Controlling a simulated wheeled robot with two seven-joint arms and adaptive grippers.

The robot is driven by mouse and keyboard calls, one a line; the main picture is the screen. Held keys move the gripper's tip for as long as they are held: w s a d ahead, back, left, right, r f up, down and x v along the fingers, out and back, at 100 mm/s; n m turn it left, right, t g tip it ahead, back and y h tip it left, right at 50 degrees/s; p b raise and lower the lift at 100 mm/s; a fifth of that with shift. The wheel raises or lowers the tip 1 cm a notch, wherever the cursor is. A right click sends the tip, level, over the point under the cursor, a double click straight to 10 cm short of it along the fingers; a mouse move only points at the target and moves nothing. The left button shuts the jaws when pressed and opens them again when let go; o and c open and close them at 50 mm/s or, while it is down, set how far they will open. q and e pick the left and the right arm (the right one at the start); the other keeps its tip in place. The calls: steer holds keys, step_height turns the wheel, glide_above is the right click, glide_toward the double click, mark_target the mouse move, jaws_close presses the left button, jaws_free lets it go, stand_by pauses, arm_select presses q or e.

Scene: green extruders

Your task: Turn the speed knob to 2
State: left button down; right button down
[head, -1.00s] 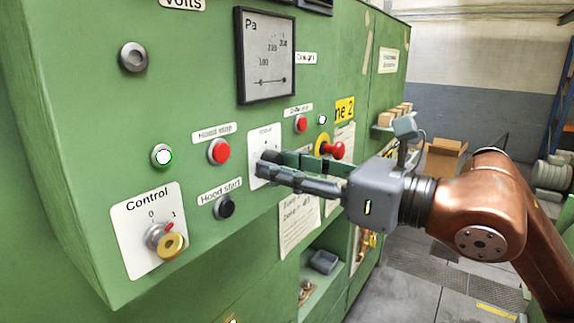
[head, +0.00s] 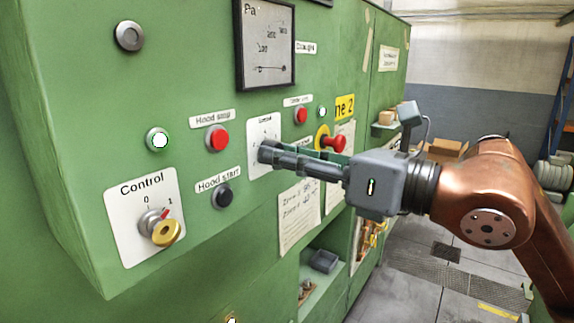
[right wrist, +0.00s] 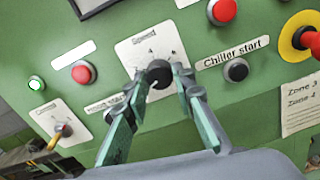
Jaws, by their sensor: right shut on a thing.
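The speed knob (right wrist: 158,73) is a round black knob on a white plate (right wrist: 128,52) labelled Speed in the right wrist view. A 4 and a 6 can be made out on the scale. A short pale mark shows on the knob's lower side, but I cannot read which number it faces. My right gripper (right wrist: 161,82) has a finger on each side of the knob and is shut on it. In the head view my right gripper (head: 268,153) reaches in from the right and hides most of the knob; the white plate (head: 256,166) shows around it. My left gripper is not in view.
Close by are the red Hood stop button (head: 217,138), the black Hood start button (head: 222,196) and a red emergency stop (head: 335,143) on a yellow ring. The Control switch (head: 156,226) is at lower left. A black Chiller start button (right wrist: 236,70) lies right of the knob.

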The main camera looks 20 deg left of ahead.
steer(key=shift+m+b, duration=4.25)
steer(key=shift+m, duration=0.75)
steer(key=shift+r, duration=0.1)
steer(key=c, duration=1.6)
jaws_free()
